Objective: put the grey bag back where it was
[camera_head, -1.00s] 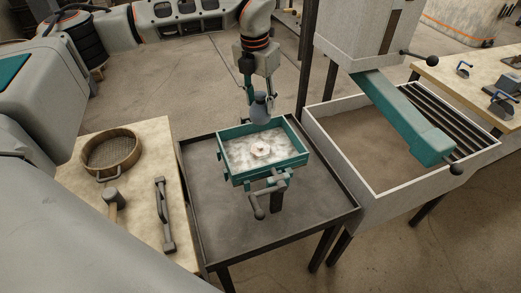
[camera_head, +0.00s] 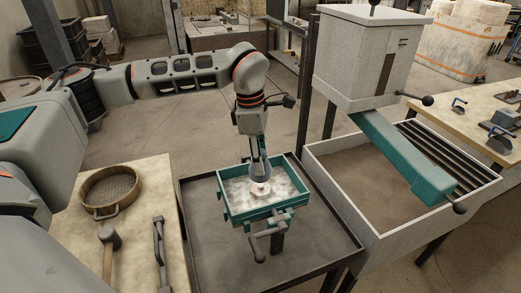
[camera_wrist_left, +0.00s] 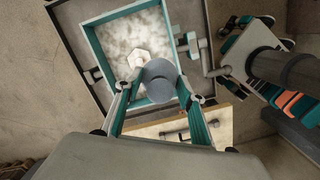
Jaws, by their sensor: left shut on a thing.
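My left gripper (camera_head: 258,158) points down over the teal moulding box (camera_head: 250,213) and is shut on the small grey bag (camera_head: 261,170). In the left wrist view the rounded grey bag (camera_wrist_left: 160,82) sits between the two fingers. A pale lump (camera_head: 260,189) lies on the whitish fill inside the box, just below the bag. I cannot tell whether the bag touches it. My right gripper is not in view.
The box stands on a dark rimmed table (camera_head: 203,235). A pale bench (camera_head: 140,227) at left bears a round sieve (camera_head: 110,188), a mallet (camera_head: 109,240) and a dark bar-handled tool (camera_head: 158,250). A sand bin (camera_head: 375,238) with a hopper (camera_head: 352,60) stands at right.

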